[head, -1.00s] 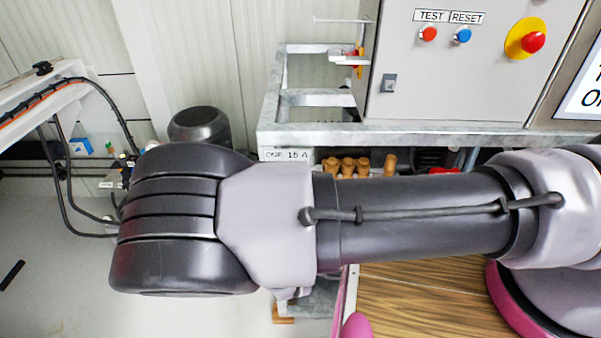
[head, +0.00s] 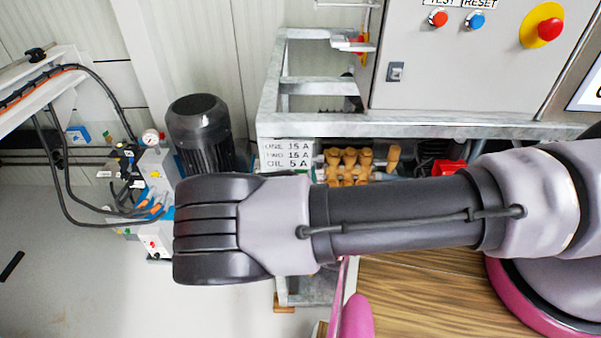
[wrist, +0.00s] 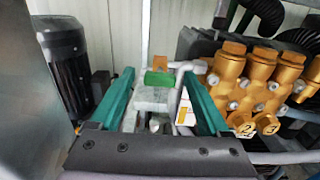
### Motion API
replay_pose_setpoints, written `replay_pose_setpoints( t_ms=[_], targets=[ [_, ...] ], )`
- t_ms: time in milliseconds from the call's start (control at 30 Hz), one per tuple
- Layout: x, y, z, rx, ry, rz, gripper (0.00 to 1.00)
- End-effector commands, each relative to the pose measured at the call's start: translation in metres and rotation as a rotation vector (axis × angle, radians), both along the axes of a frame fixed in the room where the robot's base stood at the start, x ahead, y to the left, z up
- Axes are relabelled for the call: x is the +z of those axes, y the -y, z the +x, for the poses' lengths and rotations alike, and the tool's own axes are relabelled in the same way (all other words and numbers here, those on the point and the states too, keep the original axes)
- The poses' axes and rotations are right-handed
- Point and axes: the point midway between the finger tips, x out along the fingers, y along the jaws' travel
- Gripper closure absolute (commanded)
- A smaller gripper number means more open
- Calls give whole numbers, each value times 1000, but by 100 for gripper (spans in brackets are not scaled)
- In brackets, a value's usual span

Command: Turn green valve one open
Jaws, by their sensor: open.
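In the wrist view my gripper (wrist: 160,108) is open, with its two green fingers spread and nothing held between them. A green valve handle (wrist: 160,79) shows between and beyond the fingertips, below a small orange-brown block. I see no number on it, so I cannot tell whether it is valve one. The gripper appears apart from it. In the head view my arm crosses the middle of the picture, and the gripper and the green handle do not show there.
A brass pump block (wrist: 262,80) stands right of the fingers; it also shows in the head view (head: 348,165). A black motor (wrist: 66,62) stands at left. A grey control cabinet (head: 450,70) sits on a metal frame (head: 410,127). Open floor (head: 60,290) lies at lower left.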

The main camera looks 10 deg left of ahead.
Motion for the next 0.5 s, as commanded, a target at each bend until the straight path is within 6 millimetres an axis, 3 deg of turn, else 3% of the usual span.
replay_pose_setpoints(
  t_ms=[300,333,500],
  targets=[
    [0,-1,4,0,0,0,20],
    [0,-1,4,0,0,0,24],
    [0,-1,4,0,0,0,89]
  ],
)
